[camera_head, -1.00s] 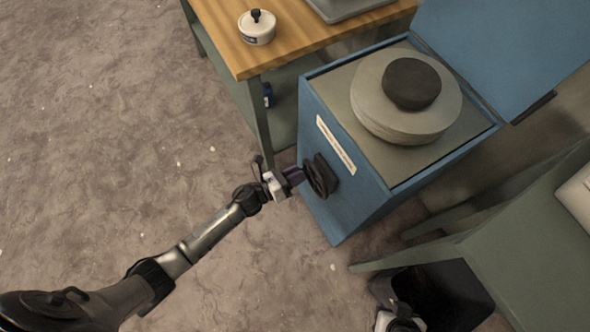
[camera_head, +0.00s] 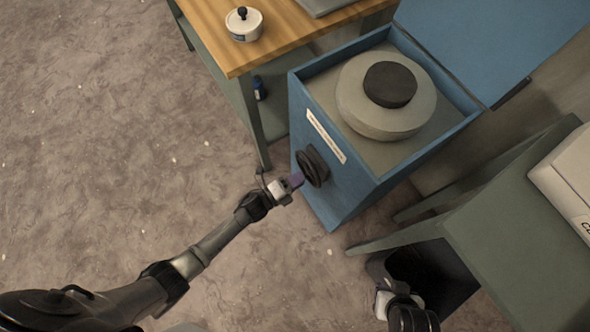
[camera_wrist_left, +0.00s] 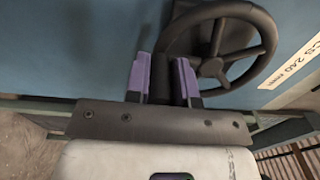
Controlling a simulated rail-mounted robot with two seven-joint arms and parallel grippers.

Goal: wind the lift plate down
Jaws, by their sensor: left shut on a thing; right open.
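The blue box (camera_head: 340,195) has a black handwheel (camera_head: 313,166) on its front side; the wheel's rim and spokes also show in the left wrist view (camera_wrist_left: 225,60). My left gripper (camera_head: 297,180) is at the wheel. In the left wrist view its purple fingers (camera_wrist_left: 162,80) are shut on the wheel's dark handle, at the rim's left. The beige lift plate (camera_head: 322,88) lies inside the box, below its rim. A round grey disc (camera_head: 352,112) with a dark round piece (camera_head: 390,84) sits on it. My right gripper (camera_head: 384,300) is partly in view at the bottom, open.
A wooden-topped table (camera_head: 212,30) with a white lidded pot (camera_head: 244,24) stands at upper left. The blue lid (camera_head: 480,40) stands open behind the box. A grey-green table (camera_head: 520,225) is at right. The floor at left is clear.

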